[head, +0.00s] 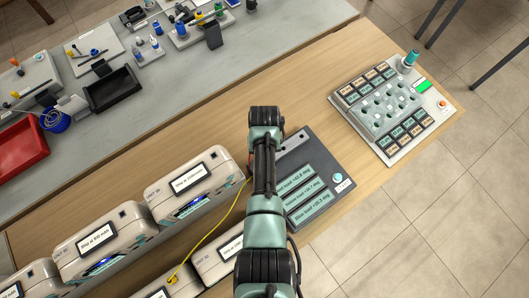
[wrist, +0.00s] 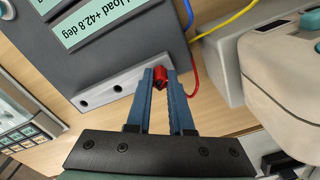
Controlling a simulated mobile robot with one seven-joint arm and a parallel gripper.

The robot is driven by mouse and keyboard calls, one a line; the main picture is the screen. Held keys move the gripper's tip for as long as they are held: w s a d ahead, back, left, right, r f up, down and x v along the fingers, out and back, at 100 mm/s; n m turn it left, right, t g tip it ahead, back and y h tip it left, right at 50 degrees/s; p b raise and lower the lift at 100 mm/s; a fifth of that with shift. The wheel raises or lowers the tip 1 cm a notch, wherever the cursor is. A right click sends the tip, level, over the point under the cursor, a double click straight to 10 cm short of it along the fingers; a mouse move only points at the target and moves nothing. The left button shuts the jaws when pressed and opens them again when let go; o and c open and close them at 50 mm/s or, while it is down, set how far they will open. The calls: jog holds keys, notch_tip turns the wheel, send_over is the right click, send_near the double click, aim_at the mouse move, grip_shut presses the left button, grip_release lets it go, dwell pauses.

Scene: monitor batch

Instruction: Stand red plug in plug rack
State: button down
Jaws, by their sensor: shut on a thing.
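My gripper (wrist: 160,78) has blue fingers shut on the red plug (wrist: 160,76), which shows between the fingertips in the wrist view. A red cable (wrist: 195,78) shows just right of the fingers. The plug rack is a light grey bar (wrist: 100,96) along the edge of a dark grey panel, with two empty round holes in view. The plug is at the right end of this bar; I cannot tell whether it is seated or only over it. In the head view part of the rack (head: 294,142) shows beside my arm; the plug and fingertips are hidden.
The dark grey panel (head: 325,160) carries green load labels. Beige units (head: 190,180) stand to the left, one close to my gripper in the wrist view (wrist: 280,75). Yellow (wrist: 230,22) and blue (wrist: 188,12) cables run nearby. A button console (head: 390,110) stands at the right.

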jog(key=c, duration=0.7)
grip_release()
notch_tip(320, 180, up, 13)
jog(key=shift+f+b, duration=0.1)
jog(key=shift+b, duration=0.45)
